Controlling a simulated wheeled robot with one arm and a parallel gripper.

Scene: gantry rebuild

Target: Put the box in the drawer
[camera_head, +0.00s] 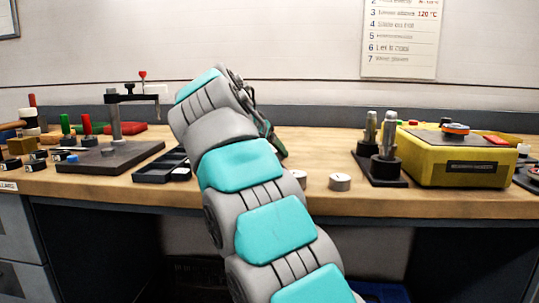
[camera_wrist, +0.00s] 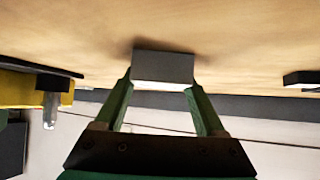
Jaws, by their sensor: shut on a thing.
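In the wrist view, a small grey box (camera_wrist: 162,66) is between the green fingers of my gripper (camera_wrist: 161,86), which is shut on its sides. The box is at or just above the wooden tabletop, with a dark shadow beside it; I cannot tell whether it touches. In the head view, my gripper (camera_head: 270,138) is over the middle of the bench, mostly behind my arm, and the box is hidden. Grey drawer fronts (camera_head: 20,240) show under the bench at the far left; they look closed, partly cut off by the picture edge.
The workbench (camera_head: 240,195) holds a black tray (camera_head: 155,172) and clamp stand (camera_head: 115,125) on the left. Small round metal pieces (camera_head: 340,182) lie near the front middle. A black stand with metal posts (camera_head: 382,165) and a yellow case (camera_head: 455,160) stand on the right.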

